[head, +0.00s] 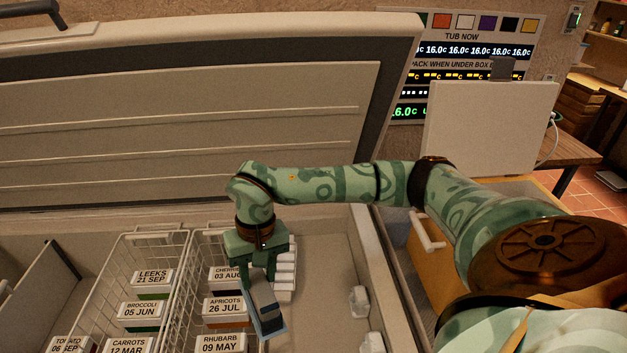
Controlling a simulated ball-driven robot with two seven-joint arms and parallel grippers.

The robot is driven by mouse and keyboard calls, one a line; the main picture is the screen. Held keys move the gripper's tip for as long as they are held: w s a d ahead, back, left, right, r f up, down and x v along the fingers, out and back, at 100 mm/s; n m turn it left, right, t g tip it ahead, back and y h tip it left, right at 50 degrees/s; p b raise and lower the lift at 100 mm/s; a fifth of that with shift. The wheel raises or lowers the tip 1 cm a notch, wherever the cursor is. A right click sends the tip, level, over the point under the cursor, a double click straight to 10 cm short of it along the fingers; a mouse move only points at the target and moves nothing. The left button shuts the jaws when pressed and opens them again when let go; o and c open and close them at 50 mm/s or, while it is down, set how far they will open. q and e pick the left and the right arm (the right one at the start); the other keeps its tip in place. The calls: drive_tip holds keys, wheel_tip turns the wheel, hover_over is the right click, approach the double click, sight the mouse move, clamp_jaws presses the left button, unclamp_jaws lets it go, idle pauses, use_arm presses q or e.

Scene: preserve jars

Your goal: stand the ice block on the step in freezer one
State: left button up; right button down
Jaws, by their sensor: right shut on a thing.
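My right gripper (258,268) reaches down into the open chest freezer (393,290) with its fingers pointing downward. It is shut on a flat blue-grey block (270,318) with a dark patch, which looks like the ice block. The block hangs tilted in front of the right wire basket's labelled packs; I cannot tell whether it touches them. A pale flat surface (325,265), which may be the step, lies right of the basket. My left gripper is not in view.
Wire baskets (180,243) hold labelled packs, including apricots (224,308). White pieces (285,275) are stacked beside the gripper. The raised lid (200,100) stands behind. The pale surface between stack and lumps is bare.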

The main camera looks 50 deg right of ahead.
drive_tip(key=s+d+f+m, duration=0.1)
drive_tip(key=s+d+f, duration=0.1)
drive_tip(key=f, duration=0.6)
drive_tip(key=s+d+f+m+b, duration=0.1)
drive_tip(key=s+d+f, duration=0.1)
drive_tip(key=f, duration=0.7)
drive_tip(key=s+d+f+m, duration=0.2)
drive_tip(key=d+f, duration=0.2)
drive_tip(key=f, duration=0.4)
drive_tip(key=shift+d+f, duration=0.35)
drive_tip(key=shift+s+f+b, duration=0.1)
drive_tip(key=shift+b, duration=0.25)
drive_tip(key=c, duration=0.9)
unclamp_jaws()
drive_tip(key=r, duration=0.4)
drive_tip(key=d+r+p, duration=0.1)
drive_tip(key=r, duration=0.7)
drive_tip(key=shift+d+p, duration=0.3)
drive_tip(key=shift+p, duration=0.1)
